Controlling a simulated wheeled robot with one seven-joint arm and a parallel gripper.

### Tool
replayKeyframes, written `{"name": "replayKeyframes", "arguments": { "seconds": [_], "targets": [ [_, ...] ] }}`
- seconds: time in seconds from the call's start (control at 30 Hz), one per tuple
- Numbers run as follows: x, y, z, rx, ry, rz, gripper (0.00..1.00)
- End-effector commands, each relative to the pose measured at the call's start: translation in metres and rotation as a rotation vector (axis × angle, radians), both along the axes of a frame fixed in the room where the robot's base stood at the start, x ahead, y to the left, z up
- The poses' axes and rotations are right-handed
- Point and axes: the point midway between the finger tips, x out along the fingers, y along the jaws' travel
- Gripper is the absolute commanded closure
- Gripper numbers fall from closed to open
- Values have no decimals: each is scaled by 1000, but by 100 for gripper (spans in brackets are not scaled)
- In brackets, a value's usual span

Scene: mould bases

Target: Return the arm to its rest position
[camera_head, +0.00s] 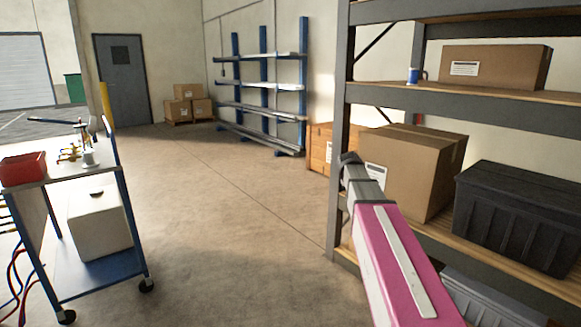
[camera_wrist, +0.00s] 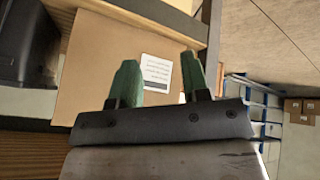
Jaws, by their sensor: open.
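My arm reaches up from the bottom right in the head view, its pink link in front of the shelf rack. My gripper (camera_wrist: 157,82) shows in the wrist view with two green fingers spread apart and nothing between them. A large cardboard box (camera_head: 405,172) with a white label stands on the rack's middle shelf, just beyond the end of my arm. The same box fills much of the wrist view (camera_wrist: 100,65), behind the fingers. I cannot tell the exact gap between fingers and box. In the head view the fingers are not discernible.
The rack's grey upright (camera_head: 340,130) stands close beside my arm. A black crate (camera_head: 525,215) sits right of the box. A blue and white mug (camera_head: 413,75) and a long carton (camera_head: 495,68) are on the shelf above. A blue cart (camera_head: 95,275) is at left. The middle floor is clear.

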Motion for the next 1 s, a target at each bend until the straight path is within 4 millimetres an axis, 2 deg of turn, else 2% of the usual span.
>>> {"name": "replayKeyframes", "arguments": {
  "seconds": [0.03, 0.17, 0.3, 0.5, 0.6, 0.7, 0.8, 1.0],
  "targets": [
    [-27, 7, -26, 19, 38, 15, 57],
    [-76, 24, -80, 68, 125, 54, 57],
    [-134, 41, -131, 124, 218, 95, 57],
    [-219, 64, -190, 208, 344, 150, 57],
    [-255, 74, -210, 245, 397, 173, 57],
    [-282, 81, -223, 273, 434, 190, 57],
    [-298, 85, -231, 292, 457, 199, 57],
    [-305, 87, -235, 302, 469, 206, 57]
  ]
}}
